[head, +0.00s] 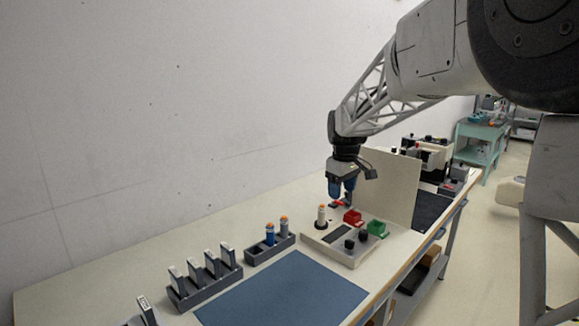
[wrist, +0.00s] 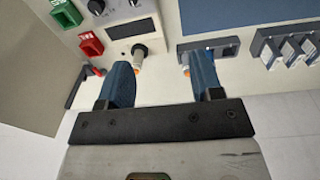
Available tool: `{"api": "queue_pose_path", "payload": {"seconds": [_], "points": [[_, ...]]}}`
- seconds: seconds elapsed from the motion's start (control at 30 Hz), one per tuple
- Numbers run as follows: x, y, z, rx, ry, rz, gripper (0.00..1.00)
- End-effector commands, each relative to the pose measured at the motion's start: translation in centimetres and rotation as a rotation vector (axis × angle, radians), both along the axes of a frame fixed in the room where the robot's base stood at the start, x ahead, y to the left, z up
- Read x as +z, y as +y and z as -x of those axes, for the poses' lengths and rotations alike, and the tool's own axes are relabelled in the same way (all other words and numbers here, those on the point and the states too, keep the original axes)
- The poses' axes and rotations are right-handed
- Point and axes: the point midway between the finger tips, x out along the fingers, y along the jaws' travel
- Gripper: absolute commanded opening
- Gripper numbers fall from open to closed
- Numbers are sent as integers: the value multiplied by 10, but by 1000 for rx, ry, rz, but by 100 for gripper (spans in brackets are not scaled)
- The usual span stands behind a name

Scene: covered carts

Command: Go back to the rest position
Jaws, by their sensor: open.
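My gripper (head: 342,198) hangs fingers-down over the back of the control box (head: 348,253), in front of the upright beige panel (head: 392,182). Its two blue fingers are spread, with nothing visible between them in the wrist view (wrist: 162,80). A pale cylinder with an orange top (head: 321,216) stands upright at the box's left side, apart from the fingers in the head view. It also shows in the wrist view (wrist: 139,55), beyond the left finger. No marker shows a rest position.
The box carries a red block (head: 352,217), a green block (head: 377,229) and black knobs. Left of it, a small rack (head: 270,250) holds two orange-topped cylinders. A longer rack (head: 205,291) holds several upright modules. A blue mat (head: 285,292) lies in front, clear.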

Motion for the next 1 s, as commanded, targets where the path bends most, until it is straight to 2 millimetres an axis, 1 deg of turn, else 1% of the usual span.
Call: {"api": "queue_pose_path", "payload": {"seconds": [0.03,0.2,0.43,0.7,1.0], "points": [[6,-2,15,-20,-7,-1,60],[16,-8,60,-94,-23,-7,60],[25,-14,122,-193,-44,-17,60],[27,-21,195,-310,-69,-31,60],[17,-26,276,-439,-96,-49,60]]}}
